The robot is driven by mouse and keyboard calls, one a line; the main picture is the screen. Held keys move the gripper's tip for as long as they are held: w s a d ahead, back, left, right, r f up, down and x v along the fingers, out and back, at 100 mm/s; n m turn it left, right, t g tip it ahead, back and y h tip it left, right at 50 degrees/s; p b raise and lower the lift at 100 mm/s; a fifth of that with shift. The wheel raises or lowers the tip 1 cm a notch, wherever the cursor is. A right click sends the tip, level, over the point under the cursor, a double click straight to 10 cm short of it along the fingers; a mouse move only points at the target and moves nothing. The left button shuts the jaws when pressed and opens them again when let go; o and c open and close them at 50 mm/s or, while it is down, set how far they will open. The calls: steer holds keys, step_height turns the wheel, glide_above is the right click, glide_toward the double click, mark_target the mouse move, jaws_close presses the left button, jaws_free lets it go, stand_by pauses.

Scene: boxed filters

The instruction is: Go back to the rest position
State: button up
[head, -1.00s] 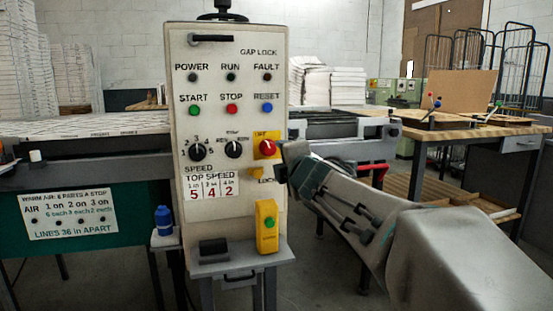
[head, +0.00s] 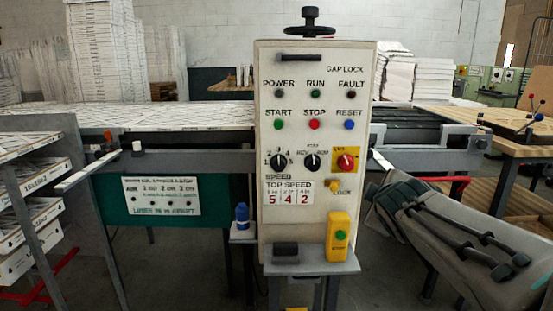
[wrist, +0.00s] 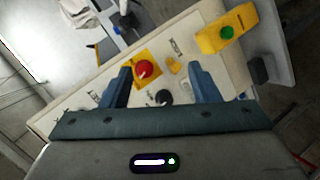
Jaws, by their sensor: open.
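My gripper (wrist: 160,88) shows in the wrist view with its two blue fingers spread apart and nothing between them. Beyond the fingers are the control panel's red knob on a yellow plate (wrist: 145,70) and a black knob (wrist: 163,97). In the head view my arm (head: 460,235) is at the right, beside the control panel (head: 315,220). The red knob (head: 346,161) is in plain sight, with no contact visible.
A yellow box with a green button (head: 339,236) stands on the panel's shelf. A blue bottle (head: 241,215) is left of the panel. A rack of boxes (head: 25,210) stands at the left, a wooden table (head: 460,118) at the right. A red handle (head: 452,186) is close to my arm.

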steer(key=s+a+m+g+y+p, duration=0.1)
steer(key=s+a+m+g+p, duration=0.2)
steer(key=s+p, duration=0.6)
steer(key=s+a+m+g+y+p, duration=0.1)
steer(key=s+a+m+g+p, duration=0.3)
steer(key=s+m+g+p, duration=0.3)
steer(key=s+m+p, duration=0.1)
steer(key=s+p, duration=0.1)
steer(key=s, duration=0.2)
steer(key=shift+s+r+y, duration=0.2)
steer(key=shift+s+y, duration=0.15)
steer(key=shift+y, duration=0.05)
